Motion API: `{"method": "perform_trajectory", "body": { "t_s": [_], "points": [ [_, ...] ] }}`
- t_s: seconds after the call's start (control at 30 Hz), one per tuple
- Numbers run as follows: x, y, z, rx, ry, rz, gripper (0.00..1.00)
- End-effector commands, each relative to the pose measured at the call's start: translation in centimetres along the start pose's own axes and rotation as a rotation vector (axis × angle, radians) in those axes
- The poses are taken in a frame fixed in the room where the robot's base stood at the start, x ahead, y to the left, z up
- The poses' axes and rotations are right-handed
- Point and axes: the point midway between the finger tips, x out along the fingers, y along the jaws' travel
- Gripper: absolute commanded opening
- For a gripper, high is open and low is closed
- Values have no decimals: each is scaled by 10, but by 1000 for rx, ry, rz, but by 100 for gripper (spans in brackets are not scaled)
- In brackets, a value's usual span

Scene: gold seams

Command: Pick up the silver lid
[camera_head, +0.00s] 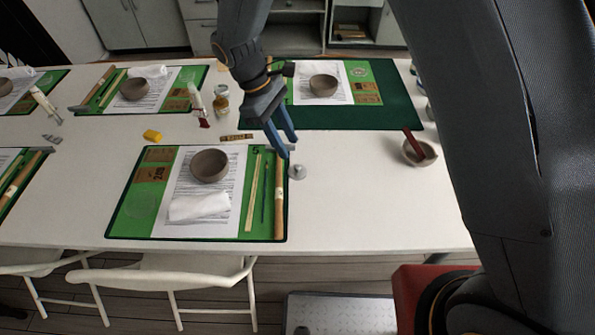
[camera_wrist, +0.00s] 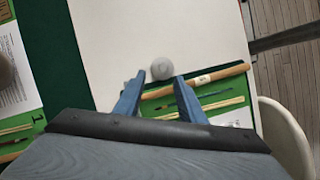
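The silver lid (camera_head: 297,172) is a small round grey piece with a knob. It lies on the white table just off the right edge of the near green mat (camera_head: 128,222). In the wrist view the lid (camera_wrist: 162,71) shows between and just beyond the fingertips. My gripper (camera_head: 287,147) has blue fingers spread apart, with nothing between them. It is above the table, up and slightly left of the lid in the head view. The gripper also shows open in the wrist view (camera_wrist: 158,78).
On the near mat are a brown bowl (camera_head: 209,165), a folded white cloth (camera_head: 200,207) and a wooden roller (camera_head: 280,200) close to the lid. A bowl with a red-handled tool (camera_head: 418,153) stands at right. The table (camera_head: 350,205) right of the lid is clear.

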Motion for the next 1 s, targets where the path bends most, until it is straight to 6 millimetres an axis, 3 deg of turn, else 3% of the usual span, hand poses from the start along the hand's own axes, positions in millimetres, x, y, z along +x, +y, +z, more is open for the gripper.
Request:
{"method": "perform_trajectory", "body": {
  "t_s": [0.5,0.8,1.0],
  "points": [
    [61,-7,4,4,-1,-2,36],
    [67,-6,2,4,2,-1,36],
    [67,-6,2,4,2,-1,4]
  ]
}}
